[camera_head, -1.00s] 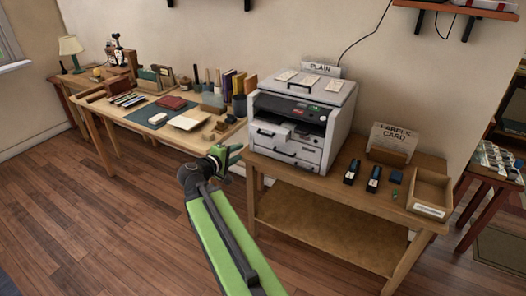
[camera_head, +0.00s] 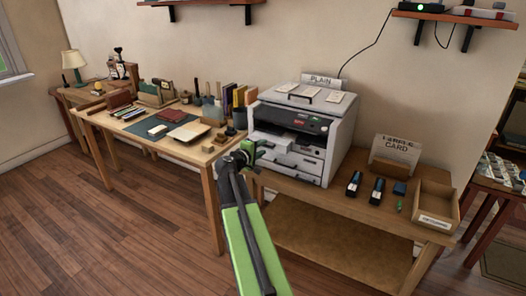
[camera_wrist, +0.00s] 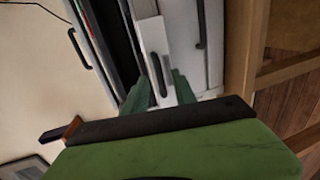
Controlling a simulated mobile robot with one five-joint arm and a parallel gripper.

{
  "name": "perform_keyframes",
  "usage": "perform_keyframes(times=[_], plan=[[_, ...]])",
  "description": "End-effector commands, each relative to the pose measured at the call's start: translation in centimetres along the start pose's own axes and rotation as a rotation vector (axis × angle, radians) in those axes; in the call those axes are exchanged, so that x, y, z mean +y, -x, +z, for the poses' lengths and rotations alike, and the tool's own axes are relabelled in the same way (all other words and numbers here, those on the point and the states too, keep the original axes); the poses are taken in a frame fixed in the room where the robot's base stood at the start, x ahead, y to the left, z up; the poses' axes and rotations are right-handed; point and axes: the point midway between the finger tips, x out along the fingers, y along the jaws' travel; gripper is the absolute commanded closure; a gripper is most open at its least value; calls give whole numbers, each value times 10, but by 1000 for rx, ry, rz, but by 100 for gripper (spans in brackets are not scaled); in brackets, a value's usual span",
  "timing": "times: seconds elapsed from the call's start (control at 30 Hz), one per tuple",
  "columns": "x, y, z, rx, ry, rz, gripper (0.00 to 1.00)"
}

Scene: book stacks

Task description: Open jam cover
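The white printer (camera_head: 325,150) stands on a wooden table, with a dark control panel and a dark slot in its front. On its left front is a white cover part (camera_wrist: 152,45) with a dark bar handle (camera_wrist: 157,75), seen close up in the wrist view. My gripper (camera_head: 254,150) is at the printer's left front. In the wrist view, the two green fingers of my gripper (camera_wrist: 160,77) are apart, one on each side of the handle. I cannot tell whether they touch it. The cover looks closed. My arm hides part of the table edge.
A desk (camera_head: 140,133) with books and tools stands left of the printer. Right of the printer are a card sign (camera_head: 394,155), small dark stampers (camera_head: 377,190) and an open wooden box (camera_head: 436,205). A shelf (camera_head: 455,18) hangs above. The floor in front is clear.

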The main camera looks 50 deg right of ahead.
Motion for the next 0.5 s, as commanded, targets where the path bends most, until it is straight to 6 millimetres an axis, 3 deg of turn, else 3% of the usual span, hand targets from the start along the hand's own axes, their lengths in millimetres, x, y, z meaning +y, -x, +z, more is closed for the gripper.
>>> perform_keyframes(times=[0.13,0.4,0.5], plan=[[0,-12,0,-1,-1,0,68],[0,-13,1,-1,-1,0,68],[0,-13,1,-1,-1,0,81]])
